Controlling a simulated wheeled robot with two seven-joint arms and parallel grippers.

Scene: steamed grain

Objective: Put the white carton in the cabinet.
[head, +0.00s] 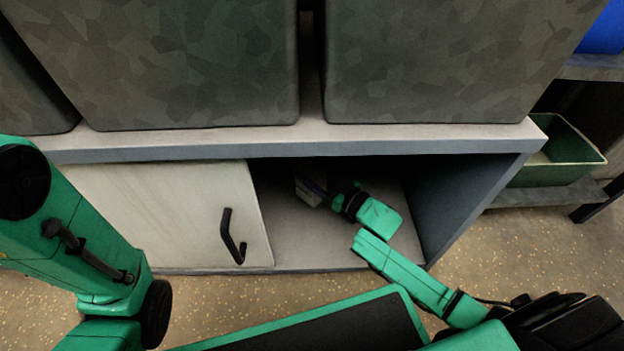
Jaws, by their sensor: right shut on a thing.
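The cabinet (462,200) is a low grey unit, and its right half stands open. My right arm reaches in through the opening. My right gripper (327,196) is inside the cabinet and shut on the white carton (308,190), which is small and partly in shadow. The gripper hides part of the carton. I cannot tell whether the carton touches the cabinet floor. My left arm comes in at the left edge, but its gripper is out of view.
A pale door panel (160,205) with a black handle (230,236) covers the cabinet's left half. Large dark patterned boxes (190,60) stand on the top. A green bin (560,158) sits on a shelf at right. Speckled floor (520,240) lies clear at right.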

